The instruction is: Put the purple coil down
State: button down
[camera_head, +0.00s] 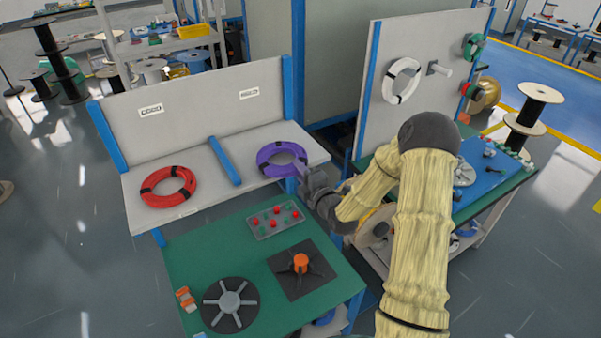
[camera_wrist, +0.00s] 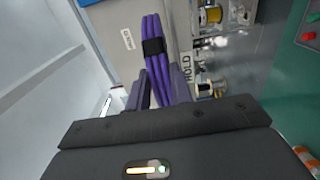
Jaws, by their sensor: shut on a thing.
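The purple coil (camera_head: 264,156) appears over the right part of the grey upper shelf (camera_head: 222,136), right of the blue divider bar (camera_head: 225,161). I cannot tell whether it touches the shelf. My gripper (camera_head: 303,173) is at the coil's right front side. In the wrist view, my gripper (camera_wrist: 160,88) is shut on the purple coil (camera_wrist: 153,32), whose strands run between the two fingers. A black strap binds the strands just beyond the fingertips. The coil's far part is out of the wrist view.
A red coil (camera_head: 168,187) lies on the shelf's left part. Below is a green bench (camera_head: 230,255) with a tray of red and green pieces (camera_head: 274,220) and two spool fixtures. A white coil (camera_head: 402,80) hangs on the panel at right.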

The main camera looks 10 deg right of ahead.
jog(key=shift+f, duration=0.55)
jog(key=shift+f, duration=0.15)
jog(key=c, duration=1.2)
grip_release()
jog(key=shift+c, duration=0.2)
jog(key=b+v, duration=0.6)
jog(key=v, duration=0.6)
jog(key=shift+b, duration=0.3)
